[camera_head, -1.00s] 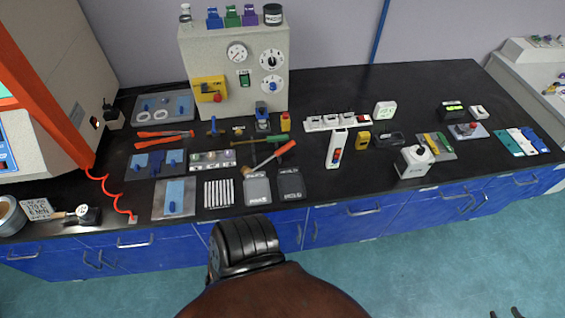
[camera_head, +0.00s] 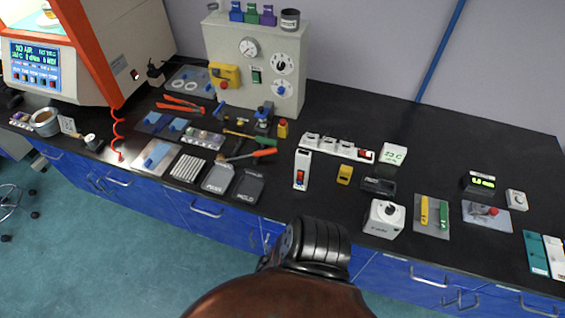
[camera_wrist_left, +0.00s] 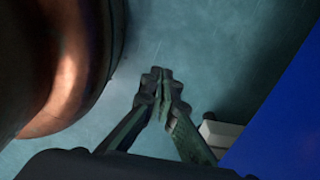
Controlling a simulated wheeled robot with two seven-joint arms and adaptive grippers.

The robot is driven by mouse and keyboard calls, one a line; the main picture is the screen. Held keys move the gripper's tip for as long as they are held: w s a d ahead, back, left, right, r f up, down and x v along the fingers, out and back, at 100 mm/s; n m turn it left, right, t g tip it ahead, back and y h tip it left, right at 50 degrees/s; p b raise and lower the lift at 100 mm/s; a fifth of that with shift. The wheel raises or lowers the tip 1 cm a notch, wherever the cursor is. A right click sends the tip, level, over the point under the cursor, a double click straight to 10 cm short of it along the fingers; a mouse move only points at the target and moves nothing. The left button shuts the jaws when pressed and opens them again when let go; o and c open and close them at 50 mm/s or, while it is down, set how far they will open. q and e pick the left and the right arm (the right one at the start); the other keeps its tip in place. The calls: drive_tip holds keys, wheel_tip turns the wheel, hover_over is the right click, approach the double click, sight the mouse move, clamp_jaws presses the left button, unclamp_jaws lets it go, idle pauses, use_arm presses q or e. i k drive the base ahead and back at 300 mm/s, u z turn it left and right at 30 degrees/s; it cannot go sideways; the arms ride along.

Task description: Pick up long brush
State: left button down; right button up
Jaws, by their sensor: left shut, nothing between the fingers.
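Two long-handled tools lie on the black bench in the head view, in front of the beige control box. One has a green handle (camera_head: 262,139) and a thin brass-coloured part to its left. The other has an orange-red handle (camera_head: 264,153) and a brownish end to its left. I cannot tell for sure which is the long brush. My left gripper (camera_wrist_left: 162,80) shows only in the left wrist view, with its fingers together and empty. It is over the teal floor beside a blue surface, away from the tools. My right gripper is not in view.
The beige control box (camera_head: 254,75) stands behind the tools. Grey weighing plates (camera_head: 247,187), metal strips (camera_head: 188,167) and a white power strip (camera_head: 338,148) lie near them. The back right of the bench (camera_head: 420,125) is clear.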

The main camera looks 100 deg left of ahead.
sight(221, 157)
drive_tip(key=i, duration=0.65)
drive_tip(key=u, duration=2.85)
drive_tip(key=i, duration=0.8)
drive_tip(key=u, duration=1.45)
